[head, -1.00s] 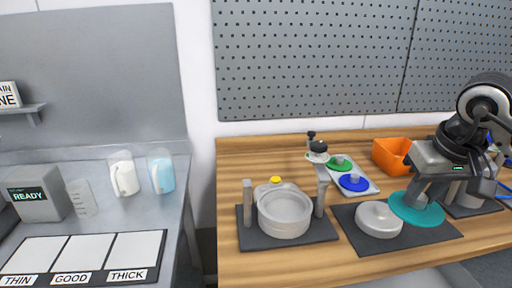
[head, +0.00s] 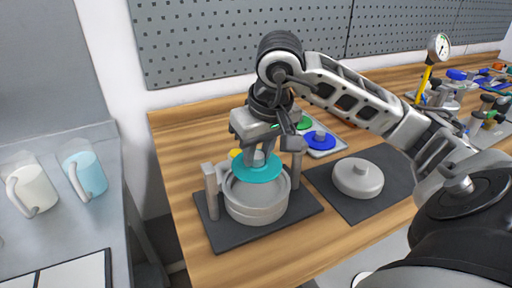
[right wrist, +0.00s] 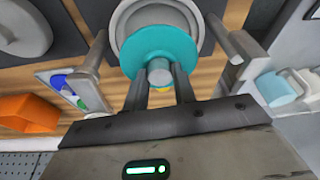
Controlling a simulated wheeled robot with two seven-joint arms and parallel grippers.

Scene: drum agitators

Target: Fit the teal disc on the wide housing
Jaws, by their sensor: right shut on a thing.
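The teal disc (head: 258,172) is held by its grey hub in my right gripper (head: 258,158). It also shows in the right wrist view (right wrist: 150,45), where both fingers (right wrist: 160,76) close on the hub. The wide housing (head: 257,212) is a round, open grey pot on a dark mat between two grey posts. In the head view the disc lies over the back part of its opening and looks roughly level. In the wrist view the disc hides part of the housing (right wrist: 122,16) and is off its centre. The exact gap is unclear. My left gripper is out of view.
The posts (head: 211,192) stand close on both sides of the housing. A grey lid (head: 358,178) lies on a second mat to the right. A pale tray with green and blue (head: 320,140) discs is behind. Jugs (head: 84,176) stand on the left bench.

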